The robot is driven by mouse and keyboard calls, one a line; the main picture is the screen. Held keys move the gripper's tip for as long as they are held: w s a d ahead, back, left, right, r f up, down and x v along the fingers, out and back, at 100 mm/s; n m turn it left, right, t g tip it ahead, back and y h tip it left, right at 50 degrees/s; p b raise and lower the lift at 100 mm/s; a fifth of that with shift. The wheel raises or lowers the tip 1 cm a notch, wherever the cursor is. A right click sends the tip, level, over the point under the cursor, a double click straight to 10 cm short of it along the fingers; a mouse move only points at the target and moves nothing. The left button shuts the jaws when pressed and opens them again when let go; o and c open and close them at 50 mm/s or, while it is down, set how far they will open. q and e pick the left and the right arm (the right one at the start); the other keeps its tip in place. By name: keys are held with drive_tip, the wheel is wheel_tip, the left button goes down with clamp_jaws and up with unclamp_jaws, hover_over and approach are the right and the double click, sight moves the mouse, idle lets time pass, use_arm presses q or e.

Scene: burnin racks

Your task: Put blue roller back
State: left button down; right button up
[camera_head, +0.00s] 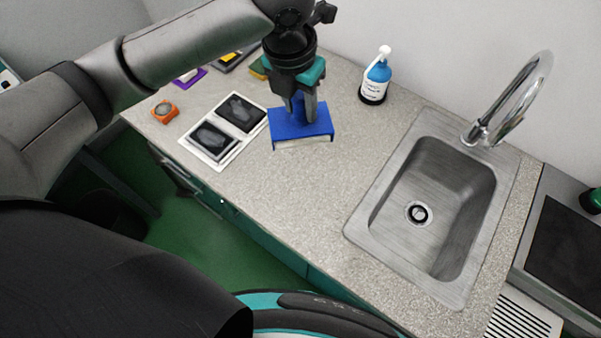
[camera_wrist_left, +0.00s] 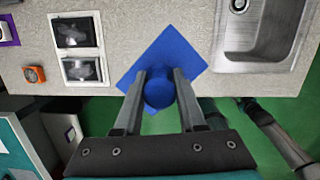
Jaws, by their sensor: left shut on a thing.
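My left gripper (camera_head: 299,110) points down over a blue stand (camera_head: 318,131) on the counter, left of the sink. In the left wrist view the fingers (camera_wrist_left: 160,80) are shut on a round blue piece (camera_wrist_left: 158,94), which looks like the blue roller seen end-on. Behind it is the flat blue top of the stand (camera_wrist_left: 176,49). In the head view the fingers mostly hide the roller. I cannot tell whether the roller touches the stand.
A white tray (camera_head: 210,156) with two dark pads lies left of the stand. An orange item (camera_head: 165,112) is farther left. A blue bottle (camera_head: 375,78) stands at the back wall. The sink (camera_head: 432,205) and tap (camera_head: 520,90) are at right. The front middle of the counter is clear.

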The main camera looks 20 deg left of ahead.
sight(295, 141)
use_arm(q)
wheel_tip(295, 141, down, 20)
drive_tip(key=shift+r+b, duration=0.1)
drive_tip(key=shift+b, duration=0.6)
drive_tip(key=shift+f, duration=0.4)
drive_tip(key=shift+s+f+b, duration=0.3)
drive_tip(key=shift+s+f, duration=0.05)
drive_tip(key=c, duration=0.6)
unclamp_jaws()
drive_tip(key=shift+f, duration=0.1)
drive_tip(key=shift+o, duration=0.6)
drive_tip(key=shift+w+r, duration=0.1)
drive_tip(key=shift+r, duration=0.4)
drive_tip(key=r, duration=0.4)
drive_tip(key=s+r+p, duration=0.1)
drive_tip(key=r, duration=0.3)
drive_tip(key=r+p, duration=0.1)
drive_tip(key=r, duration=0.3)
drive_tip(key=shift+s+a+r, duration=0.25)
